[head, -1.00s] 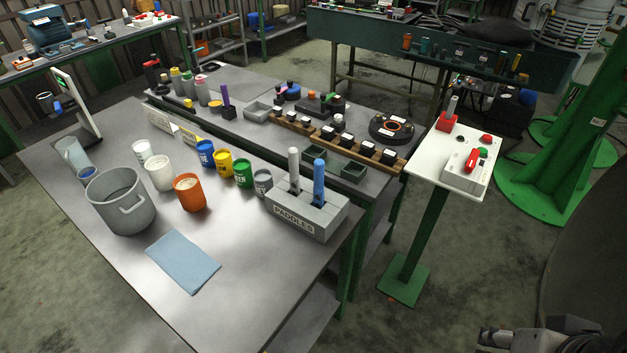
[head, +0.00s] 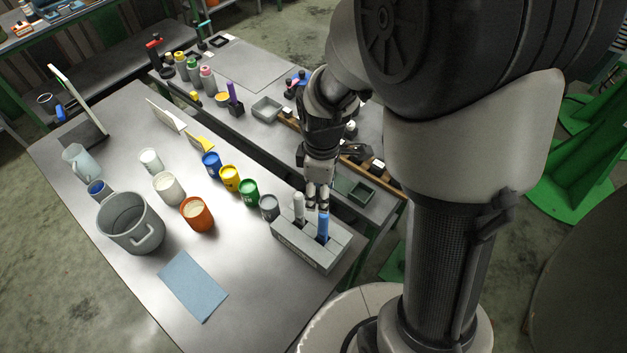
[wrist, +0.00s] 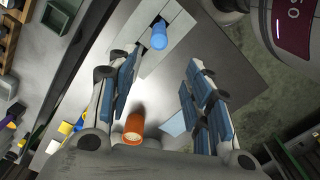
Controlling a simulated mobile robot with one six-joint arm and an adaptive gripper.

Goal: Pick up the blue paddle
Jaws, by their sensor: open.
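The blue paddle (head: 323,228) stands upright in the right slot of the grey paddle holder (head: 295,250), near the table's right corner. A light grey paddle (head: 299,207) stands in the slot to its left. My gripper (head: 318,200) is just above and behind the two paddle tops in the head view. In the wrist view my gripper (wrist: 158,88) is open and empty, with fingers wide apart. The blue paddle top (wrist: 159,38) lies ahead of the fingertips there, nearer the left finger. Whether it touches a finger cannot be told. The grey paddle is hidden in the wrist view.
Paint cups stand left of the holder, including grey (head: 269,207), green (head: 249,192) and orange (head: 197,214) ones. A large grey pot (head: 131,223) and a blue cloth (head: 193,286) are further left.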

